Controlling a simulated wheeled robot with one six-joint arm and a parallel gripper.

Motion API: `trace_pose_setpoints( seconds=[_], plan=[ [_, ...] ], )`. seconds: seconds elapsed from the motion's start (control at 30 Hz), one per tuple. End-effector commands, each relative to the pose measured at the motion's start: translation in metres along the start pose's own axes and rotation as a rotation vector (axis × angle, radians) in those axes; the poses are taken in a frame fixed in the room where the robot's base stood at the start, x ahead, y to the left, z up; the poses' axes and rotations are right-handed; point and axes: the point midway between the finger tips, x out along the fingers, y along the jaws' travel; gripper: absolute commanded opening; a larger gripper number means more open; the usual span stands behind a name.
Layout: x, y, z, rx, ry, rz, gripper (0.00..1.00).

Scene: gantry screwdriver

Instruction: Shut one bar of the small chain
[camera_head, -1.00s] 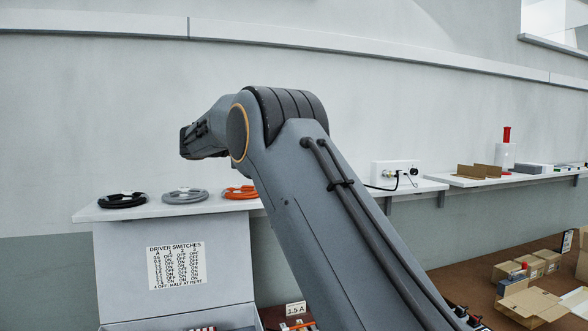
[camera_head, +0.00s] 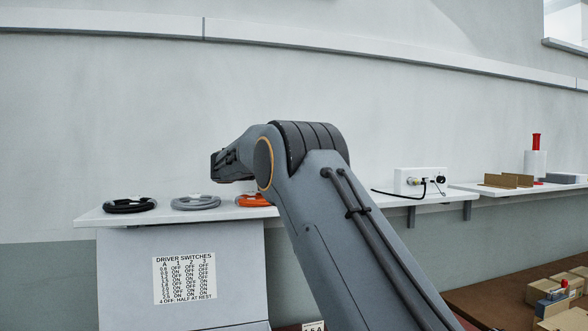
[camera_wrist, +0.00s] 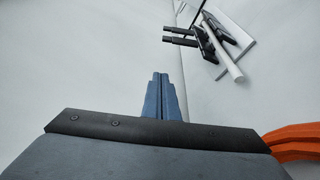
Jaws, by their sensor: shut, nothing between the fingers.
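In the wrist view my gripper (camera_wrist: 159,82) shows as two blue-grey fingers pressed together with nothing between them. They point at a pale, mostly bare surface. No part is clearly recognisable as the small chain or its bar. To the upper right of the fingertips are black parts (camera_wrist: 205,42) with two short prongs, beside a white rod (camera_wrist: 222,48) and a white plate. They are apart from my fingers, and I cannot tell what they are. In the head view my arm hides the fingers.
A wall shelf (camera_head: 180,219) carries black (camera_head: 130,205), grey (camera_head: 196,202) and orange (camera_head: 254,200) coils. A white socket box (camera_head: 411,179) with a cable stands farther right. A panel with a driver switch chart (camera_head: 185,278) is below. Cartons (camera_head: 545,292) sit at lower right.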

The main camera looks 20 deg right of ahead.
Motion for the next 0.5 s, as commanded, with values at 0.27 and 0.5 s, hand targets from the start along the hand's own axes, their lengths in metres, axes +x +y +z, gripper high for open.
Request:
trace_pose_setpoints(
  seconds=[0.27,0.5],
  plan=[
    [0.050,0.001,0.002,0.000,-0.002,-0.001,0.00],
    [0.047,0.003,0.021,0.000,0.000,0.000,0.00]
  ],
)
